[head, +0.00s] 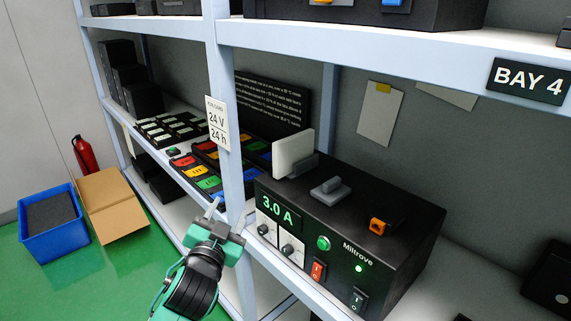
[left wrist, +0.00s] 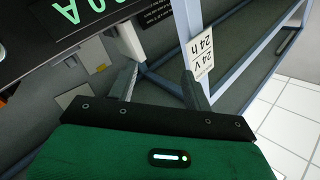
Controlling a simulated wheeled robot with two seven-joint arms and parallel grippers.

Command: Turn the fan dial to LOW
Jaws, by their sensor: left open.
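A black power unit (head: 350,215) marked "Miltrove" sits on the shelf, with a green "3.0 A" display (head: 279,207). Two dials with white backing plates sit below the display: a left dial (head: 264,230) and a right dial (head: 288,250). Their lettering is too small to read, so I cannot tell which is the fan dial or where it points. My left gripper (head: 228,212) is open and empty, left of the dials and apart from them, by the shelf post. The left wrist view shows its spread fingers (left wrist: 160,82) and part of the unit's display (left wrist: 80,8). My right gripper is not in view.
The front shelf post (head: 228,130) with a "24 V 24 h" tag (head: 216,121) stands just left of the unit. The unit also has a green button (head: 323,243), a red switch (head: 317,270) and a black switch (head: 358,299). Coloured modules (head: 209,183) lie behind the post.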

